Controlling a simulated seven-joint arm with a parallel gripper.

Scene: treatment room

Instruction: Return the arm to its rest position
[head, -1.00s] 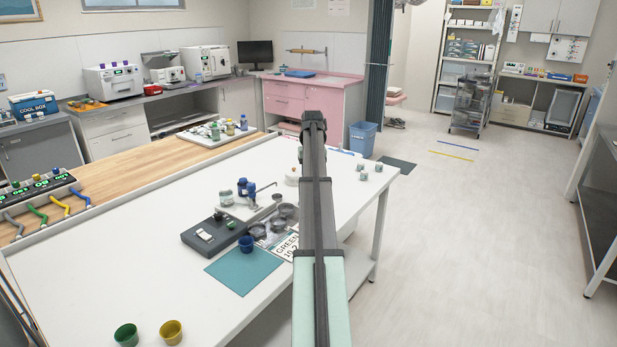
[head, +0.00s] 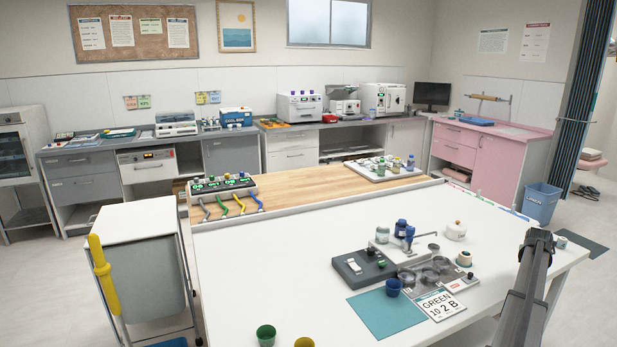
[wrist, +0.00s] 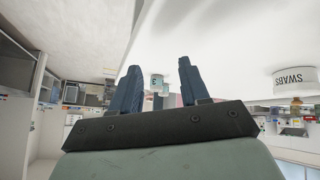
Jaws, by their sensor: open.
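My gripper (wrist: 160,90) shows in the wrist view with its two dark fingers apart and nothing between them. Beyond the fingers a small white jar with a teal label (wrist: 157,82) appears, clear of them. In the head view my arm (head: 527,290) reaches in from the lower right, over the right edge of the white table (head: 290,270). The fingertips cannot be made out in the head view.
On the table are a dark scale (head: 362,268), a teal mat (head: 385,313), metal bowls, a blue cup (head: 393,287), a green cup (head: 266,335) and a GREEN card (head: 440,306). A white jar marked SWABS (wrist: 294,80) is at the right in the wrist view.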

